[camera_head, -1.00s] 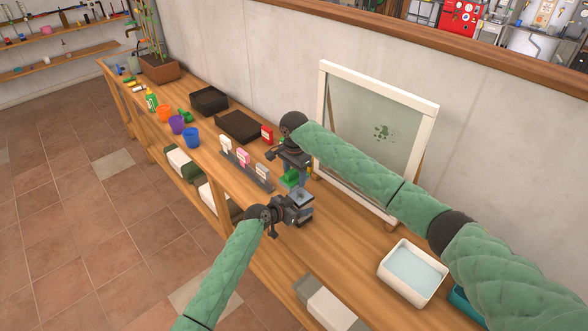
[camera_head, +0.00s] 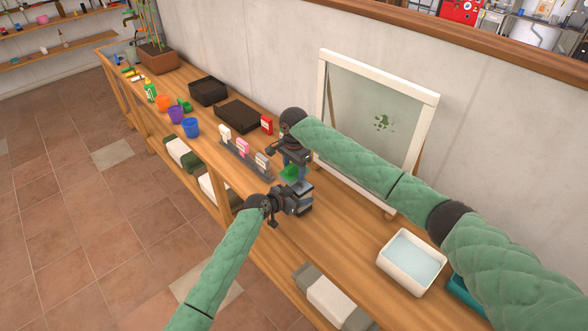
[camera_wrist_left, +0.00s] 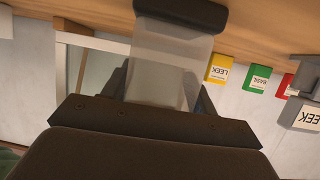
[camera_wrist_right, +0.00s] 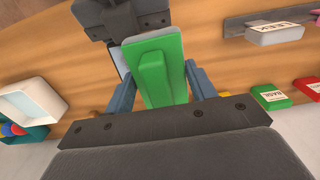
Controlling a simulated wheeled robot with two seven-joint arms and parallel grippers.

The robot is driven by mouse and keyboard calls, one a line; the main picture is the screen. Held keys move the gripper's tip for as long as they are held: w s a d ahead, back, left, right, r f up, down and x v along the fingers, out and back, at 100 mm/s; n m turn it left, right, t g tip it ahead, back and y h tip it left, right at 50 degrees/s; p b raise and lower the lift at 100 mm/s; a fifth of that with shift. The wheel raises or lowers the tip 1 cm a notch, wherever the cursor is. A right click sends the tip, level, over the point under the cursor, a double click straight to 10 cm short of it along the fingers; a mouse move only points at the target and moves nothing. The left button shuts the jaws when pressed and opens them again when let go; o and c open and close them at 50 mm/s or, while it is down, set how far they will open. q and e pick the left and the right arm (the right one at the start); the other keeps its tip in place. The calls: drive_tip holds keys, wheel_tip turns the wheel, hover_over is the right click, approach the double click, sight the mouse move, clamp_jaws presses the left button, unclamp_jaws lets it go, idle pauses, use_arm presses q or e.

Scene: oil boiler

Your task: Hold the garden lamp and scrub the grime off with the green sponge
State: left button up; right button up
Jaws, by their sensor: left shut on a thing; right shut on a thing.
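The garden lamp (camera_wrist_left: 170,62) shows in the left wrist view as a pale translucent body with a dark end cap. My left gripper (camera_head: 300,196) is shut on it above the bench, and the fingers sit on both sides of the body. The green sponge (camera_wrist_right: 155,70) is a thick block between the fingers of my right gripper (camera_wrist_right: 155,88), which is shut on it. In the head view the sponge (camera_head: 289,173) is just behind the left gripper, close to the lamp. Whether they touch is hidden. I cannot make out grime on the lamp.
A white-framed pane (camera_head: 402,95) with a dark green smudge leans on the wall behind my right arm. A white basin of water (camera_head: 411,262) stands at the right. A label rack (camera_head: 246,160), dark trays (camera_head: 238,116) and coloured cups (camera_head: 190,128) line the bench to the left.

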drive_tip(key=shift+f, duration=0.15)
drive_tip(key=shift+s, duration=0.1)
drive_tip(key=shift+s+d, duration=2.15)
drive_tip(key=shift+s, duration=0.25)
drive_tip(key=shift+w, duration=0.1)
drive_tip(key=shift+w+a, duration=2.2)
drive_tip(key=shift+w, duration=0.2)
drive_tip(key=shift+r, duration=0.2)
